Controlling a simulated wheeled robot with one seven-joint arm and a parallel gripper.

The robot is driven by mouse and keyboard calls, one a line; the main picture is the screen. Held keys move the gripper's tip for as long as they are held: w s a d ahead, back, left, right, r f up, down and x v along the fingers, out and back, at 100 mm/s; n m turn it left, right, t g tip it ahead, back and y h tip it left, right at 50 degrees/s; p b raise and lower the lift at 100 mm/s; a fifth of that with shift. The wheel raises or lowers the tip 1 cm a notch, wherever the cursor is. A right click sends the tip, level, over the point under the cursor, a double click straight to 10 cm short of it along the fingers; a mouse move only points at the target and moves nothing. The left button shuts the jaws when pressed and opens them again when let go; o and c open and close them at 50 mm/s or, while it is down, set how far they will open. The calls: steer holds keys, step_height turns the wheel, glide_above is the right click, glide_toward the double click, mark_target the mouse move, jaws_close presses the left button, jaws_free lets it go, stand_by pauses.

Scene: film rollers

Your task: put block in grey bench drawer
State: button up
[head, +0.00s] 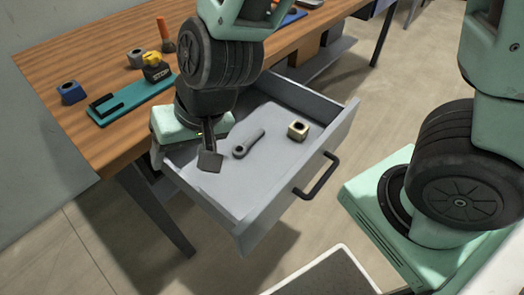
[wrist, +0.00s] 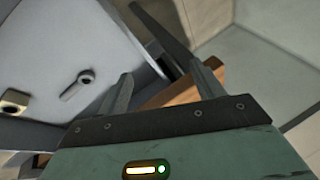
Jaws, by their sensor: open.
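The grey bench drawer (head: 225,192) is pulled open, and its inside also shows in the wrist view (wrist: 70,45). A small tan block (head: 298,130) with a dark hole in its top sits on the drawer floor towards the right. It shows at the left edge of the wrist view (wrist: 14,102). My gripper is over the left side of the drawer in the head view, with one finger plainly visible there. In the wrist view, my gripper (wrist: 161,70) has its two fingers apart with nothing between them, and the block is well to their left.
A grey wrench-like part (head: 248,142) lies in the drawer left of the block. The wooden bench top (head: 95,130) holds a blue block (head: 72,92), a grey block (head: 136,58), a yellow-and-black item (head: 155,66) and a teal tray (head: 128,104). The drawer has a black handle (head: 317,177).

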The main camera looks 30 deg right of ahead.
steer(key=s+d+r+n+g+h, duration=0.3)
steer(key=s+d+r+n, duration=0.1)
steer(key=s+d+n, duration=0.3)
steer(key=s+d, duration=0.2)
steer(key=s, duration=0.1)
steer(key=shift+s+d+r+h, duration=0.15)
steer(key=shift+s+d+h, duration=0.05)
steer(key=shift+d+h, duration=0.15)
steer(key=shift+r, duration=0.1)
step_height(320, 180, up, 12)
steer(key=p, duration=1.2)
steer(key=shift+r+p, duration=0.2)
steer(key=shift+p, duration=0.1)
